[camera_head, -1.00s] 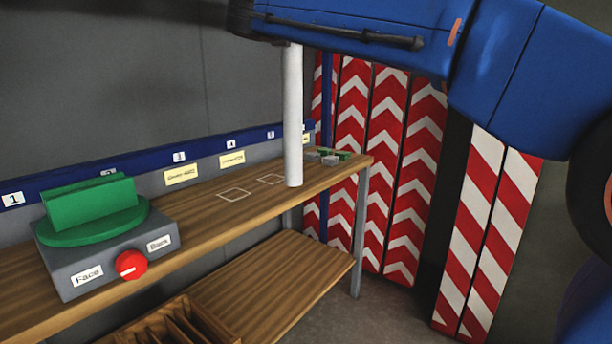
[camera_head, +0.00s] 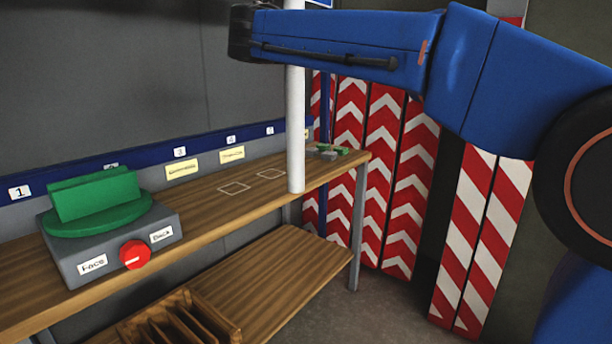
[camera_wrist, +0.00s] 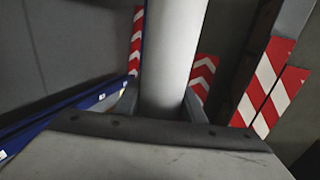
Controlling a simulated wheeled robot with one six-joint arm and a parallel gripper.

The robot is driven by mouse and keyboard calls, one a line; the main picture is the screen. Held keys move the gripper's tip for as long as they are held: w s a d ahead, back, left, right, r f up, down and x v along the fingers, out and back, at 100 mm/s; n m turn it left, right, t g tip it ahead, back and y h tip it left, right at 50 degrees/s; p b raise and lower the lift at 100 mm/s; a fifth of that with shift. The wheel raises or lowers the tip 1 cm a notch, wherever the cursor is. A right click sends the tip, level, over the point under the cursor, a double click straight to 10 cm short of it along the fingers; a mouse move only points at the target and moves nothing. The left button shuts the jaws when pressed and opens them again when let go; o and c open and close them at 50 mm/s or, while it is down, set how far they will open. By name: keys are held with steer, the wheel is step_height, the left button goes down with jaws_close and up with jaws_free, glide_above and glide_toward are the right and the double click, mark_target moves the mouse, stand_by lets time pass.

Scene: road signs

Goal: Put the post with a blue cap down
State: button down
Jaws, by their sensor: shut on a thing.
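A pale grey-white post (camera_head: 296,135) stands upright in the head view, passing behind my blue arm. Its lower end shows against the wooden bench top (camera_head: 215,210), near the front edge. I cannot tell whether it touches the wood. My gripper (camera_wrist: 161,104) is shut on the post in the wrist view, one finger on each side. In the head view the gripper is hidden behind the arm. No blue cap can be made out; a blue piece with a white edge (camera_head: 320,3) shows beside the post at the top edge.
Two outlined squares (camera_head: 270,174) mark the bench left of the post. A grey box (camera_head: 110,240) with a green holder and red knob stands at left. Small grey and green parts (camera_head: 328,152) lie at the far end. Red-white striped boards (camera_head: 385,170) stand behind.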

steer(key=w+d+f+m+g+h, duration=0.15)
steer(key=w+d+f, duration=0.35)
steer(key=f, duration=0.8)
steer(key=w+d+f+m+h, duration=0.15)
steer(key=w+d+f, duration=0.35)
steer(key=f, duration=0.7)
steer(key=w+d+f+g+h, duration=0.15)
steer(key=w+d+f, duration=0.4)
steer(key=f, duration=0.75)
steer(key=s+d+f+n+t+y, duration=0.1)
steer(key=d+f, duration=0.4)
steer(key=f, duration=0.7)
steer(key=s+d+f+n+t+y, duration=0.1)
steer(key=s+d+f, duration=0.3)
steer(key=f, duration=0.8)
steer(key=s+d+f+y, duration=0.2)
steer(key=d+f, duration=0.4)
steer(key=f, duration=0.7)
steer(key=shift+s+n+t, duration=0.4)
steer(key=shift+s, duration=0.2)
steer(key=shift+s+d+r, duration=0.1)
